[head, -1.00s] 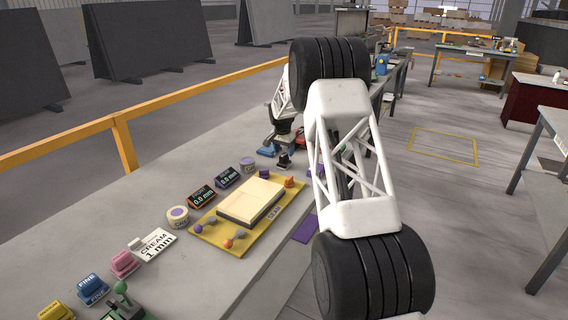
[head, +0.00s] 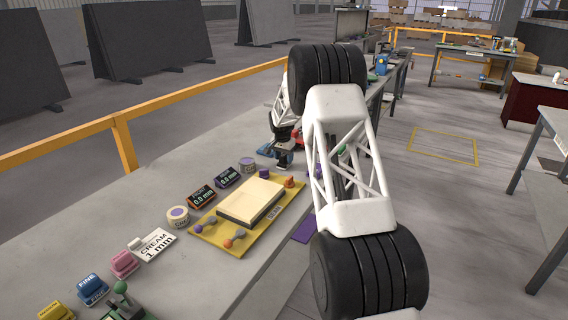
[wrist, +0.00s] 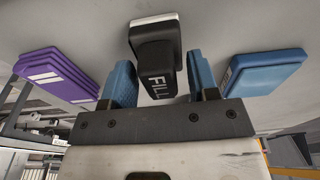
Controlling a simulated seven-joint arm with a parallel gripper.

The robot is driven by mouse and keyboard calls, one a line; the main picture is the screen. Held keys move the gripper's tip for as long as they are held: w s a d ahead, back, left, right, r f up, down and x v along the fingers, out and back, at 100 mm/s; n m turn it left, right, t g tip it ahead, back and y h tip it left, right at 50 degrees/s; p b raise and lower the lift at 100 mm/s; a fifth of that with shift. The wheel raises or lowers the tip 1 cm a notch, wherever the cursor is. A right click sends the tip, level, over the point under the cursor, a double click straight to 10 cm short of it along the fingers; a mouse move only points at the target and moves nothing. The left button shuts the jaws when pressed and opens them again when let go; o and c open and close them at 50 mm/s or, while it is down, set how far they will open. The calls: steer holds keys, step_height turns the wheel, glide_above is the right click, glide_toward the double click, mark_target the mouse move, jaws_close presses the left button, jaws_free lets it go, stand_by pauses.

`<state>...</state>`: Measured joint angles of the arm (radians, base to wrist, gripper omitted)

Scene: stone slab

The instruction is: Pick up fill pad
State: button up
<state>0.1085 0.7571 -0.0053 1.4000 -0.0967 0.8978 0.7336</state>
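The fill pad (wrist: 155,62), a dark block with "FILL" lettering and a pale top end, shows at the upper middle of the wrist view. My gripper (wrist: 161,75) has its two blue fingers apart, one on each side of the pad. Narrow gaps seem to show between pad and fingers, so I see no grip. In the head view my gripper (head: 284,158) is low over the far part of the slab bench, partly behind my arm. The fill pad cannot be made out there.
In the wrist view a purple block (wrist: 57,76) lies left of the gripper and a blue block (wrist: 265,72) right of it. In the head view a yellow board (head: 215,234) with a cream slab (head: 252,200) lies nearer, beside dark displays (head: 201,196) and a cream card (head: 152,243).

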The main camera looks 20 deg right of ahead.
mark_target(284, 154)
steer(key=c, duration=0.8)
steer(key=shift+c, duration=0.2)
steer(key=shift+r, duration=0.1)
steer(key=shift+r, duration=4.95)
steer(key=shift+o, duration=1.4)
steer(key=shift+c, duration=0.8)
